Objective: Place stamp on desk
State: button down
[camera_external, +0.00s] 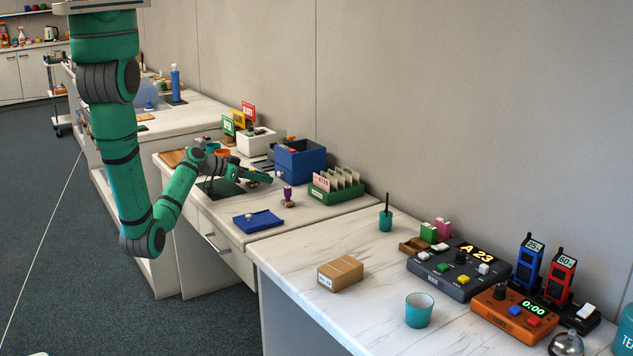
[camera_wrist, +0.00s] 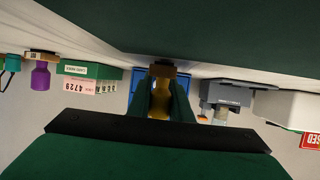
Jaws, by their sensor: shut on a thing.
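My gripper (camera_external: 262,178) is low over the back part of the middle desk (camera_external: 325,210). In the wrist view my gripper (camera_wrist: 160,100) is shut on a stamp (camera_wrist: 160,88) with a gold-brown handle and a brown base. That view is upside down, with the stamp's base toward the desk top. I cannot tell whether the base touches the surface. The held stamp is too small to make out clearly in the external view. A second, purple-handled stamp (camera_external: 288,195) stands upright on the desk, and it also shows in the wrist view (camera_wrist: 40,76).
A dark green mat (camera_external: 220,188) lies under my wrist. A blue tray (camera_external: 258,221) is nearer the front. A blue box (camera_external: 300,163), a green card holder (camera_external: 336,187) and a white box (camera_external: 257,141) stand along the back. The desk's front right part is clear.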

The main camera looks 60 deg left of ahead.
jog(key=shift+f, duration=0.3)
jog(key=shift+s+d+f, duration=0.1)
jog(key=shift+s+f, duration=0.1)
jog(key=shift+f, duration=0.25)
jog(key=c, duration=1.6)
grip_release()
jog(key=shift+f, duration=0.1)
jog(key=shift+r, duration=0.35)
jog(key=shift+s+r, duration=0.15)
jog(key=shift+r, duration=0.15)
jog(key=v, duration=1.1)
jog(key=shift+s+r, duration=0.15)
jog(key=shift+r, duration=0.3)
